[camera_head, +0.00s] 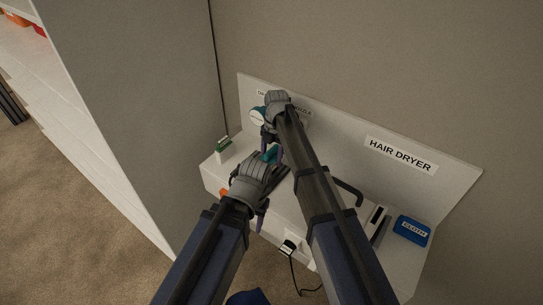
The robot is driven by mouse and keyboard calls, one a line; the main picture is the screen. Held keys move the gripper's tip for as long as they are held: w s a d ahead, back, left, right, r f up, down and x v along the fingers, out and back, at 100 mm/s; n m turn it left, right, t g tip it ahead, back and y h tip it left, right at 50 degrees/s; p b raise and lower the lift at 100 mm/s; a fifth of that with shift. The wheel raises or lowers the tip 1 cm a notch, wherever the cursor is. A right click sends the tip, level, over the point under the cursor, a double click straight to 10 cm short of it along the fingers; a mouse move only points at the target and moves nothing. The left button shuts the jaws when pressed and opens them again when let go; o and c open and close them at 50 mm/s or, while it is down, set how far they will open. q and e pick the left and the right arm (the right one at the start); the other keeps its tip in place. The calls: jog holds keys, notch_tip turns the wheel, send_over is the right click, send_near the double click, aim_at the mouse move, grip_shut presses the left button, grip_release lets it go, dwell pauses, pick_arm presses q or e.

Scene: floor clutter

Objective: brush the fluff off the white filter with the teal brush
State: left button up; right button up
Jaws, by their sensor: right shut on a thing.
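My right gripper (272,143) reaches down from the raised wrist at the back of the white stand. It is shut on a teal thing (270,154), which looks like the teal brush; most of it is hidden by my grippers. My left gripper (270,199) is just in front and lower, over the stand; whether its jaws are open or shut is unclear. A pale round thing with a teal edge (258,117) shows left of my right wrist; it may be the white filter, but I cannot be sure. No fluff can be made out.
The white stand (404,262) has a back panel labelled HAIR DRYER (401,154). A blue CLOTH box (412,230) is at its right, a green-and-white item (223,150) at its left. A grey partition (130,90) stands left.

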jog(key=shift+s+f+b, duration=0.1)
jog(key=shift+f+b, duration=0.45)
jog(key=shift+f, duration=0.05)
jog(key=shift+a, duration=0.1)
jog(key=shift+w+a+r, duration=0.1)
jog(key=shift+w+a, duration=0.85)
jog(key=shift+a, duration=0.2)
jog(key=shift+w+a, duration=0.45)
jog(key=shift+a, duration=0.2)
jog(key=shift+w+a, duration=0.45)
jog(key=shift+a, duration=0.3)
jog(key=shift+s+d, duration=0.5)
jog(key=shift+d, duration=0.25)
jog(key=shift+s+d, duration=0.35)
jog(key=shift+d, duration=0.2)
